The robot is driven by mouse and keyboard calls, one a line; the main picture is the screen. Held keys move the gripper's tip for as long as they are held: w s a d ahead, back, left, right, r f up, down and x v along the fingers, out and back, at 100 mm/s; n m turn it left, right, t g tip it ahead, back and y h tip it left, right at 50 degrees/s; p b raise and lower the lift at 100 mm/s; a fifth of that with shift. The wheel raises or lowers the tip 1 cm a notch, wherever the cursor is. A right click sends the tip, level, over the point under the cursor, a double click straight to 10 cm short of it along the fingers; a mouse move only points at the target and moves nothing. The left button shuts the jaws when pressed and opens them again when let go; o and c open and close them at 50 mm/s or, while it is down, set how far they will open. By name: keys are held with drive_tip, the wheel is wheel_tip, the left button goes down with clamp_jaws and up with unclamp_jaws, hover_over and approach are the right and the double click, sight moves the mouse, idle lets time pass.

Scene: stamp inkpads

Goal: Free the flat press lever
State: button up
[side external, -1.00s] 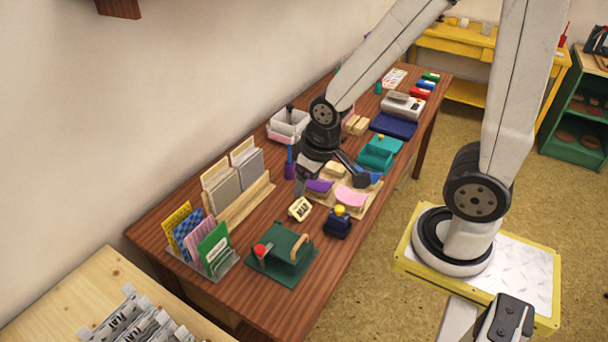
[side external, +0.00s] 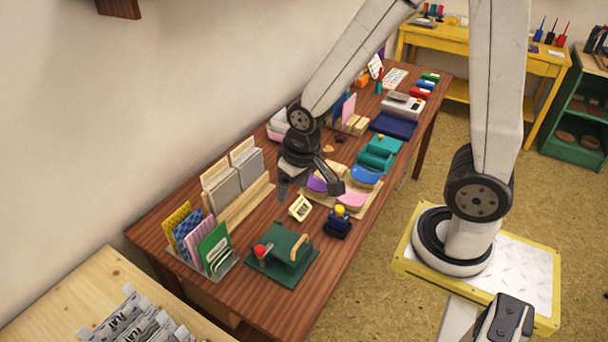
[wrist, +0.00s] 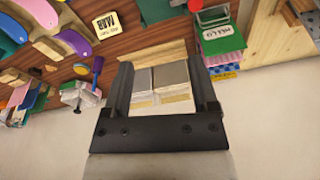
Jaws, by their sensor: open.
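The green press (side external: 283,258) sits on the near part of the brown table. It has a red-knobbed lever (side external: 262,250) on its left and a curved wooden handle (side external: 299,246) on its right. I cannot tell from here what holds the lever. My gripper (side external: 310,189) is open and empty, above the table beyond the press and apart from it. In the wrist view my gripper (wrist: 162,85) has its two fingers wide apart. Part of the green press (wrist: 158,10) shows at that view's top edge.
A small FLAT sign (side external: 300,207) and a dark-blue stamp with a yellow knob (side external: 337,224) stand near the press. A wooden rack with grey pads (side external: 238,180) and a card holder (side external: 205,245) line the left. Coloured rockers (side external: 352,199) lie right of my gripper.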

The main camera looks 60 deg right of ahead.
sight(260, 248)
drive_tip(key=w+a+f+m, duration=0.1)
drive_tip(key=f+m, duration=0.1)
drive_tip(key=w+a+f+m+g, duration=0.1)
drive_tip(key=w+a+f+m, duration=0.1)
drive_tip(key=f, duration=0.1)
drive_tip(key=w+a+f+m, duration=0.2)
drive_tip(key=f, duration=0.1)
drive_tip(key=shift+w+a+g, duration=0.2)
drive_tip(key=shift+w+g, duration=0.05)
drive_tip(key=shift+g, duration=0.15)
drive_tip(key=shift+w+a+f+m, duration=0.2)
drive_tip(key=shift+a+f+m, duration=0.15)
drive_tip(key=shift+f+m, duration=0.15)
drive_tip(key=shift+f, duration=0.1)
drive_tip(key=shift+f, duration=3.8)
clamp_jaws()
